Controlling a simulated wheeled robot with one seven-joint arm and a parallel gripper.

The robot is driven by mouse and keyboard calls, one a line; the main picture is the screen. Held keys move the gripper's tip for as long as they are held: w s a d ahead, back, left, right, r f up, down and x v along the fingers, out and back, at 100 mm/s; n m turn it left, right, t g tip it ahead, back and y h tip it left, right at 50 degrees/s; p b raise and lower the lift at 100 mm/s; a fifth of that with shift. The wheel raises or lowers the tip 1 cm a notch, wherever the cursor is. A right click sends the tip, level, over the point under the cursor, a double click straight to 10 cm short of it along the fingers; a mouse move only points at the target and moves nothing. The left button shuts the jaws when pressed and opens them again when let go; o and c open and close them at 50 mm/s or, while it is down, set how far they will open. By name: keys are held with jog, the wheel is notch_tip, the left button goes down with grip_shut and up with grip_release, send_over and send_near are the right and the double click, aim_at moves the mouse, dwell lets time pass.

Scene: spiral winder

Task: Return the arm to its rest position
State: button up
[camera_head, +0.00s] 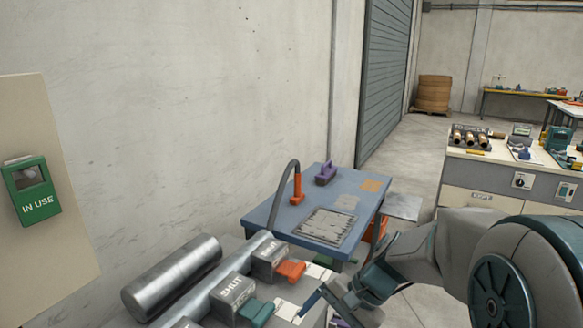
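My arm comes in from the right edge, grey with teal joint covers, and reaches left over the front of the machine. My gripper (327,308) is at its end, low in the view, pointing down and left beside the metal machine (215,292). Its fingertips are small and partly cut off by the bottom edge, so whether it is open or shut is not clear. No held object shows. An orange lever (290,270) and a teal lever (256,311) on the machine lie just left of the gripper; a block there reads "SHUT".
A blue table (330,192) behind the machine bears a purple tool (326,173) and a grey mat (324,226). A grey cabinet (470,200) stands at right. A green "IN USE" box (38,205) hangs at left. Clear floor (418,150) lies between table and cabinet.

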jog(key=s+d+r+n+t+h+p, duration=0.1)
jog(key=s+d+r+n+h, duration=0.2)
jog(key=s+d, duration=0.1)
jog(key=s+d+r+n+t+h+p, duration=0.1)
jog(key=s+d+r+n+t+h, duration=0.1)
jog(key=s, duration=0.4)
jog(key=shift+d+r+n+h, duration=0.45)
jog(key=shift+d+n+h, duration=0.45)
jog(key=shift+n, duration=0.4)
